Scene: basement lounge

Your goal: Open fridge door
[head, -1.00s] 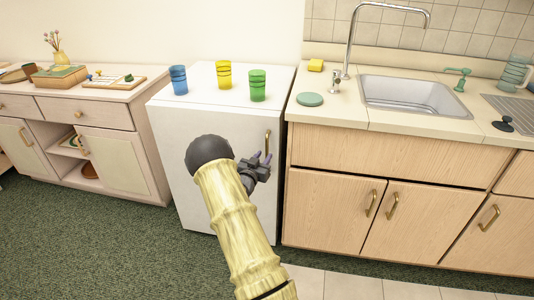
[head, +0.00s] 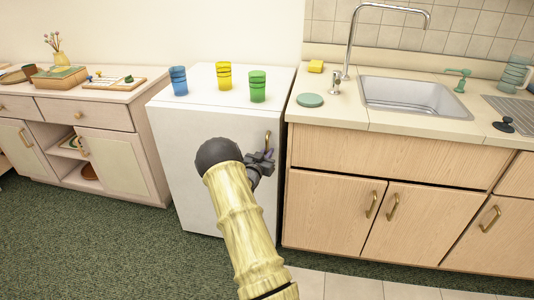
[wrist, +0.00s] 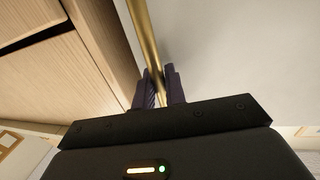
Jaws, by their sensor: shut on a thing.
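The white fridge (head: 180,150) stands between the low cabinet and the sink counter, and its door looks shut. Its brass vertical handle (head: 267,140) is on the right side of the door. It also shows in the wrist view as a brass bar (wrist: 146,40) running down between my fingers. My gripper (head: 268,157) is at the lower part of the handle, shut on it. In the wrist view the dark purple fingers of my gripper (wrist: 160,86) lie on either side of the bar. My arm hides part of the door's lower front.
Blue (head: 179,81), yellow (head: 224,75) and green (head: 257,86) cups stand on the fridge top. The wooden sink cabinet (head: 330,212) stands close on the right, a pale cabinet (head: 115,160) on the left. Green carpet (head: 100,245) in front is clear.

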